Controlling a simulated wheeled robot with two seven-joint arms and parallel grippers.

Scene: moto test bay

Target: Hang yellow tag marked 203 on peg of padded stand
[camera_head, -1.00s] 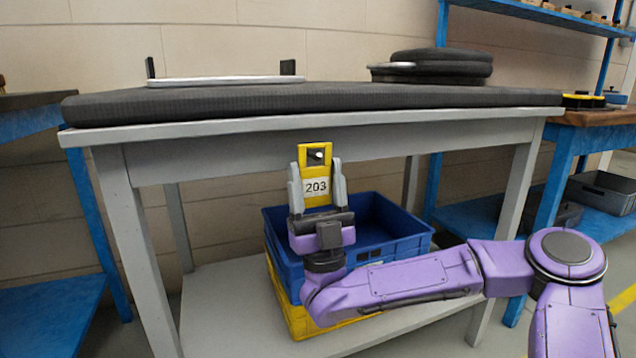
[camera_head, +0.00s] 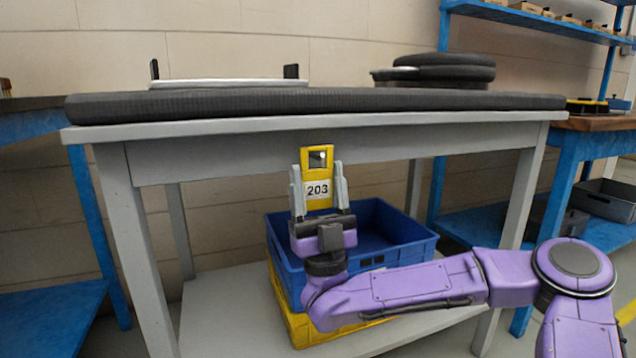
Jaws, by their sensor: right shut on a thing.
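The yellow tag marked 203 (camera_head: 331,156) is upright in front of the grey front rail of the padded stand (camera_head: 230,155). Its white number label faces me. My right gripper (camera_head: 318,174) is shut on the tag from below, one grey finger at each side. The tag's square hole is above the fingertips. A small pale spot shows in the hole, perhaps the peg's tip; I cannot tell whether the peg passes through it. My left gripper is not in view.
A blue crate (camera_head: 417,249) on a yellow crate (camera_head: 288,311) stands on the lower shelf (camera_head: 225,300), behind my right gripper. The black pad (camera_head: 215,104) bears a white-edged plate and round black cushions (camera_head: 440,70). Blue benches flank the stand.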

